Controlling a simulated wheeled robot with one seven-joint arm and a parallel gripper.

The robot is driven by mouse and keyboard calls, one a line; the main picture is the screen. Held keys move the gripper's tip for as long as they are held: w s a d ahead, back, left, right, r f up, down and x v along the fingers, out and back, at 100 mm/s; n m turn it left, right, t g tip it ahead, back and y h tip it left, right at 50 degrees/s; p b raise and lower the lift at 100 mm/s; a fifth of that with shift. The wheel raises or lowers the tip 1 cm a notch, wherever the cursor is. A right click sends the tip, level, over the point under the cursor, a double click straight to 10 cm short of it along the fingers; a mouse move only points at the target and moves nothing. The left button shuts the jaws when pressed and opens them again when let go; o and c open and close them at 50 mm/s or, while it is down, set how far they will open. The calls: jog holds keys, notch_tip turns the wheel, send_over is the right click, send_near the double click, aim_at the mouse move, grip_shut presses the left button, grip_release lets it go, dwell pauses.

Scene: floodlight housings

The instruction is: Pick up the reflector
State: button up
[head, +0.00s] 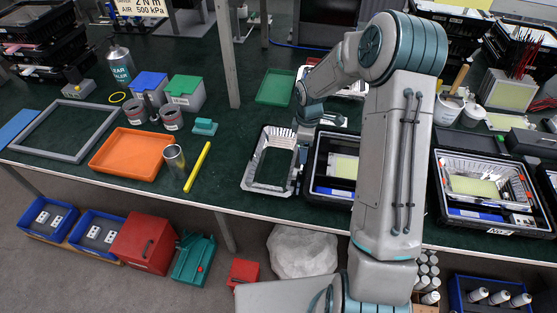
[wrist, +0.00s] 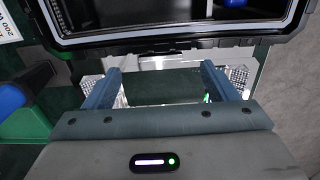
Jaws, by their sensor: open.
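The reflector, a shiny silver rectangular tray with a large opening in its middle (head: 250,172), lies on the dark green bench left of a black housing (head: 318,188). My gripper (head: 294,182) is at the reflector's right side, in the narrow space by the housing. In the wrist view, my gripper (wrist: 160,78) is open with two blue-grey fingers apart. Silver, dotted parts of the reflector (wrist: 241,76) show beside and between the fingers. I cannot tell whether the fingers touch it. My arm hides part of the housing.
The black housing's edge (wrist: 180,38) runs close ahead of the fingers in the wrist view. Another housing with a silver insert (head: 480,165) stands at right. A green tray (head: 276,87) lies behind. A yellow bar (head: 197,167) and metal can (head: 175,160) are at left.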

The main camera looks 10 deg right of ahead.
jog(key=shift+f+p, duration=0.45)
jog(key=shift+f, duration=1.7)
jog(key=c, duration=1.4)
jog(key=shift+r, duration=0.1)
